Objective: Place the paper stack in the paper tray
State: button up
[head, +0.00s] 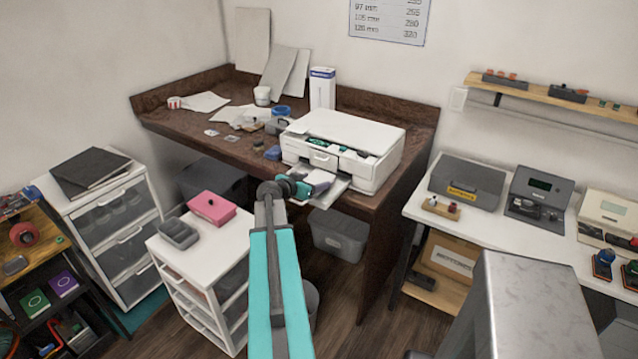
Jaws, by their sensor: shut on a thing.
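The white printer (345,145) stands on the dark wooden desk, with its front open. A pale paper tray (338,187) juts out from its lower front. My gripper (307,184) is in front of the printer, just at this tray. It is shut on a small pale stack, which looks like the paper stack (320,178). The stack is over or against the tray; I cannot tell whether they touch. My wrist hides part of the stack and the tray's left side.
A white drawer unit (205,245) with a pink box (211,207) stands left of my arm. A grey bin (340,232) sits under the desk.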

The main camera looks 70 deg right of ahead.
aim_at(318, 181)
jog(key=x, duration=0.1)
jog(key=p+x, duration=0.1)
jog(key=x, duration=0.1)
jog(key=shift+d+f+p, duration=0.2)
jog(key=shift+f+p, duration=0.1)
jog(key=shift+f, duration=0.05)
jog(key=shift+s+d+f, duration=0.1)
jog(key=shift+f, duration=0.2)
jog(key=shift+c, duration=0.6)
jog(key=shift+c, duration=0.4)
jog(key=o, duration=1.4)
jog(key=shift+d+f, duration=0.2)
jog(key=shift+c, duration=0.2)
jog(key=shift+a+r, duration=0.1)
jog(key=shift+a, duration=0.1)
jog(key=b+v, duration=0.4)
jog(key=v, duration=0.8)
jog(key=shift+r, duration=0.1)
